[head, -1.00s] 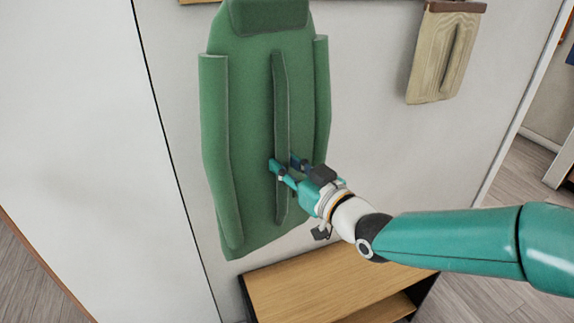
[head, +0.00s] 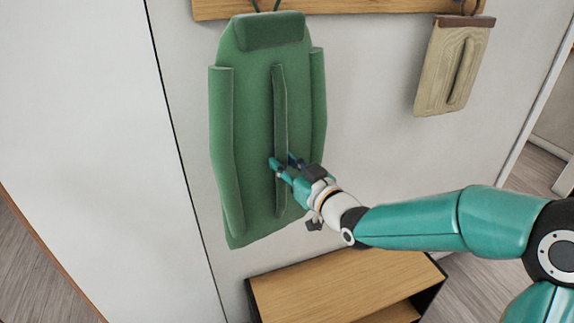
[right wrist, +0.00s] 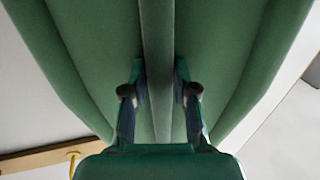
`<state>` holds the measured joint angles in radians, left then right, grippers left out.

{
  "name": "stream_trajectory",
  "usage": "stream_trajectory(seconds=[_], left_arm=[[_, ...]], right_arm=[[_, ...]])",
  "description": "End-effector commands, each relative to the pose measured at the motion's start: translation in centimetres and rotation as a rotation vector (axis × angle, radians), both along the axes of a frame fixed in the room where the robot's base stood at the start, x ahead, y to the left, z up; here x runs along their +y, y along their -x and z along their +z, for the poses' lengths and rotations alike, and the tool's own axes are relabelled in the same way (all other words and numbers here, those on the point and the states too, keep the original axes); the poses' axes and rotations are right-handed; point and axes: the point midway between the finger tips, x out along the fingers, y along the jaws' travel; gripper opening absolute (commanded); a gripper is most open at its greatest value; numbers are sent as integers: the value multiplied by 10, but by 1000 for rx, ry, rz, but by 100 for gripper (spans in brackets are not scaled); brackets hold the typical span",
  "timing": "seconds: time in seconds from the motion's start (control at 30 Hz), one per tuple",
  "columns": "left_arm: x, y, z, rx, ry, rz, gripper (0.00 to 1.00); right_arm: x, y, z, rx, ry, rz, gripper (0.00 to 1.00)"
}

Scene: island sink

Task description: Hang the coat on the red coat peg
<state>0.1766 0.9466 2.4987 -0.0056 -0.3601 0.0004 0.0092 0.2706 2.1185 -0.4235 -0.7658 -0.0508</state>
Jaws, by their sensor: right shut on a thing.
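The green coat (head: 245,130) hangs upright in front of the white wall, its collar overlapping the lower edge of the wooden peg rail (head: 215,8). My right gripper (head: 283,167) is shut on the coat's raised central strip; the right wrist view shows the fingers (right wrist: 160,95) on both sides of it. A small reddish peg (head: 256,5) shows just above the collar, with a dark greenish peg (head: 277,4) to its right. The pegs' upper parts are cut off by the frame. I cannot tell whether the coat touches a peg. My left gripper is out of view.
A beige bag-like item (head: 450,75) hangs at the rail's right end. A wooden-topped bench (head: 335,285) stands below the coat. A yellow peg (right wrist: 73,160) shows on the rail in the right wrist view. The wall between coat and beige item is clear.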

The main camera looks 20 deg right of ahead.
Motion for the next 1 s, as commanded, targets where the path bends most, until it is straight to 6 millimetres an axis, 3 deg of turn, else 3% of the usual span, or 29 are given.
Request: stream_trajectory(seconds=[0.27,0.5,1.0], left_arm=[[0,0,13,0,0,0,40],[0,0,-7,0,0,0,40],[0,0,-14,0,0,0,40]], right_arm=[[1,-17,-1,3,0,1,0],[1,-27,-12,1,1,1,0],[1,-29,-11,1,0,0,0]])
